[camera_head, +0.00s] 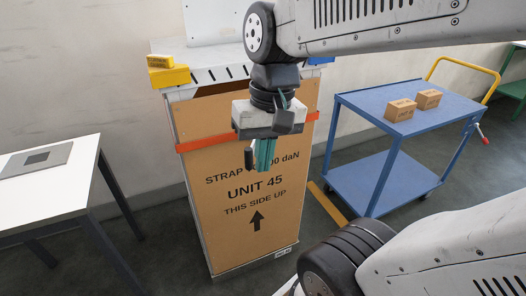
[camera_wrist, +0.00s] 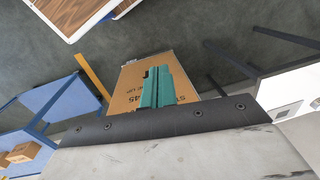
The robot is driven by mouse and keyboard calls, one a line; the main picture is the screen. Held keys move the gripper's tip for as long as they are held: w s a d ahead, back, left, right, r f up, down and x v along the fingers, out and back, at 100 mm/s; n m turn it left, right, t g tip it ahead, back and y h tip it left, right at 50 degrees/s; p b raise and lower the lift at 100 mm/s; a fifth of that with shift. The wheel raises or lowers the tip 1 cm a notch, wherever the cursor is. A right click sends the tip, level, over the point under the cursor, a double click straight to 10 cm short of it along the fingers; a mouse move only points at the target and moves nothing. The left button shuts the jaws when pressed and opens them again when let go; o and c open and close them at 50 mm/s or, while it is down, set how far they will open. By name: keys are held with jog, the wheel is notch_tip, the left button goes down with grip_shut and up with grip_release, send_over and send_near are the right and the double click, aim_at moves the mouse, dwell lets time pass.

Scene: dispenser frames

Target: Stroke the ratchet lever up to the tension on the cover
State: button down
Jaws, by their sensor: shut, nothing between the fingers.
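A brown cover (camera_head: 230,225) fronts a tall unit in the head view, printed "UNIT 45", "THIS SIDE UP" and an up arrow. Its strap line ends in "00 daN", with the digits before that hidden by my gripper. An orange strap (camera_head: 205,143) crosses the cover near its top. My gripper (camera_head: 264,160) points down in front of the strap's middle, its teal fingers together and empty. The wrist view shows the shut fingers (camera_wrist: 157,88) over the cover (camera_wrist: 128,82).
Yellow blocks (camera_head: 172,76) sit at the unit's top left corner. A blue cart (camera_head: 365,103) with two small cartons stands at right. A white table (camera_head: 50,185) with a grey plate stands at left. Floor shows between them and the unit.

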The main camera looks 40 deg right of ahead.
jog(key=w+d+f+m+t+y, duration=0.1)
jog(key=w+d+f+m+y, duration=0.1)
jog(key=w+d+m, duration=0.2)
jog(key=w+d+f+m+t+y, duration=0.1)
jog(key=w+d+f+m+y, duration=0.1)
jog(key=d+m, duration=0.7)
jog(key=w+d+f+m+t+y, duration=0.1)
jog(key=w+d+f+m+y, duration=0.2)
jog(key=w+d+m, duration=0.3)
jog(key=d+f, duration=0.1)
jog(key=d, duration=0.4)
jog(key=shift+t, duration=0.3)
jog(key=shift+f, duration=0.15)
jog(key=w+a+r+x, duration=0.1)
jog(key=r+x, duration=0.1)
jog(key=x, duration=1)
jog(key=shift+a+f, duration=0.25)
jog(key=shift+a, duration=0.35)
jog(key=shift+w+m, duration=0.15)
jog(key=shift+m, duration=0.15)
